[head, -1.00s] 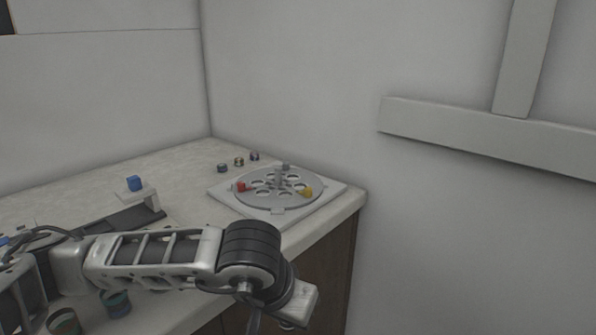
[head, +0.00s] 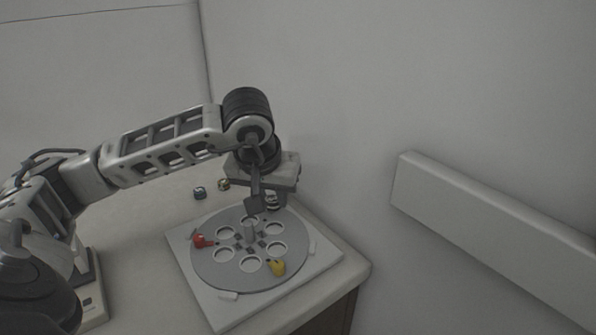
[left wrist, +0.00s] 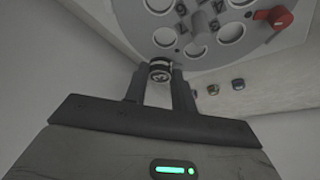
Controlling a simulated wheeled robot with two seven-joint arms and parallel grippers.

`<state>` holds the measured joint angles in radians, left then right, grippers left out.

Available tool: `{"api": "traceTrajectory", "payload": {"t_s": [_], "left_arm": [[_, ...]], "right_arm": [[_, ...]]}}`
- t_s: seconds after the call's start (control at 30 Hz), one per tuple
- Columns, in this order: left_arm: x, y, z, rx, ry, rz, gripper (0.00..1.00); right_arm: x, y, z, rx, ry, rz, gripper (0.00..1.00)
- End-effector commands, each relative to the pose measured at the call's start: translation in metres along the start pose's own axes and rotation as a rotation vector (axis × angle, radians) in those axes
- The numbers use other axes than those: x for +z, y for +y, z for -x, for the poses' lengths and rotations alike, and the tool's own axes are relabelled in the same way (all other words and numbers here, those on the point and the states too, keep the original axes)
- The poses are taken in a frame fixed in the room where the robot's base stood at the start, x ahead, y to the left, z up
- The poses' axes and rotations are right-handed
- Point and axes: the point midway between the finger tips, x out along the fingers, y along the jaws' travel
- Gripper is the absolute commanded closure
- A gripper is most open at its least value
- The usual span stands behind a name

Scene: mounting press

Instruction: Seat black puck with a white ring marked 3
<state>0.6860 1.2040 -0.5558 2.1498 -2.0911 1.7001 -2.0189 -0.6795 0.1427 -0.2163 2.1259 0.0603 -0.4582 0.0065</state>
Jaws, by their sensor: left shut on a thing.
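My left gripper (head: 264,201) hangs over the back right edge of the round grey plate with holes (head: 210,268). It is shut on a small black puck with a white ring (left wrist: 160,73), which sits between the fingertips in the left wrist view. In the head view the puck (head: 272,202) is partly hidden by a finger. I cannot clearly read its mark. The plate has several round holes, a central post (head: 250,232), a red knob (head: 201,241) at left and a yellow knob (head: 277,267) at front right. My right gripper is not in view.
The plate rests on a square white base (head: 201,295) near the counter's right corner. A wall stands close behind; a grey rail (head: 490,235) juts at right.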

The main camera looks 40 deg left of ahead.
Motion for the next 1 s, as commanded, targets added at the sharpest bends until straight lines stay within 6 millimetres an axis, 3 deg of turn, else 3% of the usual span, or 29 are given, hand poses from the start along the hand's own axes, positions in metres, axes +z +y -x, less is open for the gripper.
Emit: {"api": "traceTrajectory", "payload": {"t_s": [0.37, 1.0], "left_arm": [[0.000, -0.004, -0.005, -0.005, 0.001, 0.011, 0.94], [0.015, -0.004, -0.040, -0.005, 0.000, 0.010, 0.94]], "right_arm": [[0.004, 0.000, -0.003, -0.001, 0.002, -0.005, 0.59], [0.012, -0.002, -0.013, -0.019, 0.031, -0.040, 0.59]]}}
